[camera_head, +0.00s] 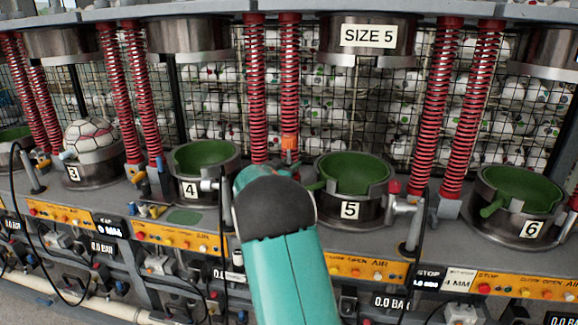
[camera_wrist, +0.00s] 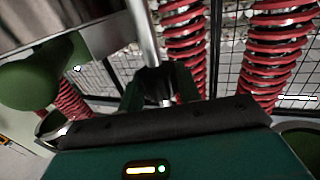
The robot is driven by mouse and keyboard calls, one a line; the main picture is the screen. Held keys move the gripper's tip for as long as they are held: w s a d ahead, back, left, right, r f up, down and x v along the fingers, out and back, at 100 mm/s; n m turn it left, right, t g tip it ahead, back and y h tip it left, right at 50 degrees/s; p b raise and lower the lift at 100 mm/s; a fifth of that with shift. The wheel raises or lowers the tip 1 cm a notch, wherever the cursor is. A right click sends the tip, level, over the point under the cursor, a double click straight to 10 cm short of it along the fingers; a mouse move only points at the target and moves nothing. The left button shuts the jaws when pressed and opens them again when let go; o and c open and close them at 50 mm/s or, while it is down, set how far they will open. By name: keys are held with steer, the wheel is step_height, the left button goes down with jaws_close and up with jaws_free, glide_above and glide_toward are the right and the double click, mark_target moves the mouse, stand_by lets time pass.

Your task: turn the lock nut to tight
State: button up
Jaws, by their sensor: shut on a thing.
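My gripper (camera_wrist: 158,88) shows in the wrist view with its two dark green fingers on either side of the lower end of a bright metal rod (camera_wrist: 147,35). The fingers are shut on a small metal piece there, which I take to be the lock nut (camera_wrist: 162,101); they hide most of it. I cannot read how tight it is.
Green-lined cups stand at station 4 (camera_head: 237,167), station 5 (camera_head: 387,192) and station 6 (camera_head: 474,206). A ball (camera_head: 90,137) sits in cup 3. Red springs (camera_head: 255,90) and wire mesh rise behind. An orange button panel (camera_head: 170,237) runs along the front.

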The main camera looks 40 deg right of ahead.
steer(key=shift+m+g+h, duration=0.4)
steer(key=shift+m+g, duration=0.8)
steer(key=shift+g, duration=0.6)
steer(key=shift+r, duration=0.1)
steer(key=o, duration=1)
steer(key=shift+c, duration=0.2)
steer(key=s+a, duration=0.1)
steer(key=a, duration=1.2)
steer(key=shift+s+a, duration=0.2)
steer(key=shift+a, duration=0.2)
